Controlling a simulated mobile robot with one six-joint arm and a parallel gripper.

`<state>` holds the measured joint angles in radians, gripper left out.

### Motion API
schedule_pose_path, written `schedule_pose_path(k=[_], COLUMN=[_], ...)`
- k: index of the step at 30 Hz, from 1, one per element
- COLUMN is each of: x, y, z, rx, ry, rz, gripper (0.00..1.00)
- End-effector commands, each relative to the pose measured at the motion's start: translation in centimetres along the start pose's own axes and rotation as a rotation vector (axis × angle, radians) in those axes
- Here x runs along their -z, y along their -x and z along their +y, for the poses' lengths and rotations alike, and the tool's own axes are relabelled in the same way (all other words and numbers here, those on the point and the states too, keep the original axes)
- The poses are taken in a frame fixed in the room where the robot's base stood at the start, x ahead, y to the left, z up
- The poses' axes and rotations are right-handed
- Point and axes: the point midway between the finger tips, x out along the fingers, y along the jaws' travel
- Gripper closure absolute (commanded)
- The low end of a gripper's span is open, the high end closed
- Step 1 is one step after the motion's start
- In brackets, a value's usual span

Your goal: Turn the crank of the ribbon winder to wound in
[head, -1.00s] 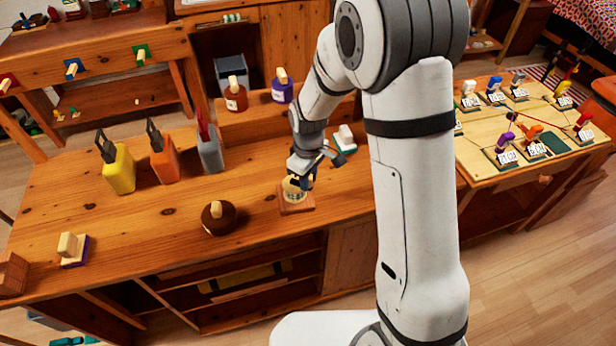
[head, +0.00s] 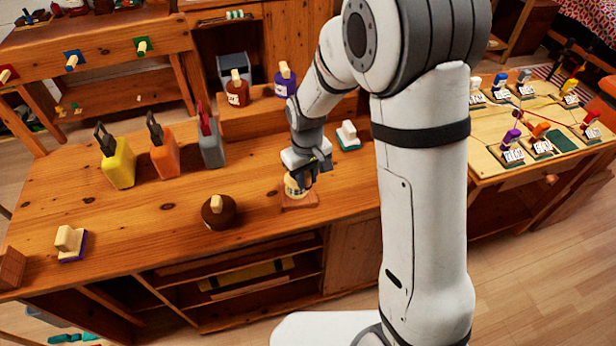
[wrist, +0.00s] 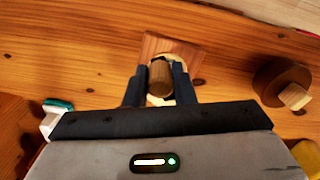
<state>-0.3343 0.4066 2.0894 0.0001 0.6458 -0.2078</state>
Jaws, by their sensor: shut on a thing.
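The ribbon winder stands on the wooden bench, with a square wooden base (head: 300,203) and a pale, dark-patterned drum (head: 292,187) on it. In the wrist view its base (wrist: 168,46) lies beyond my fingers and a brown cylindrical crank knob (wrist: 160,78) shows between them. My gripper (head: 307,178) is over the winder, fingers pointing down. In the wrist view my gripper (wrist: 160,86) is shut on the knob, a finger on each side. The crank's arm and most of the drum top are hidden by the knob and fingers.
A round dark brown object with a wooden knob (head: 218,211) stands left of the winder. A white-and-green block (head: 348,137) sits behind it to the right.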

Motion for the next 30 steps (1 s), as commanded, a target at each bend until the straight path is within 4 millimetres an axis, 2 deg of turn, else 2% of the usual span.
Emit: schedule_pose_path(k=[15,30], x=[0.1,0.2], y=[0.0,0.1], z=[-1.6,-2.1], rx=[0.000,0.000], ry=[-0.399,-0.519], rz=[0.002,0.002], gripper=[1.00,1.00])
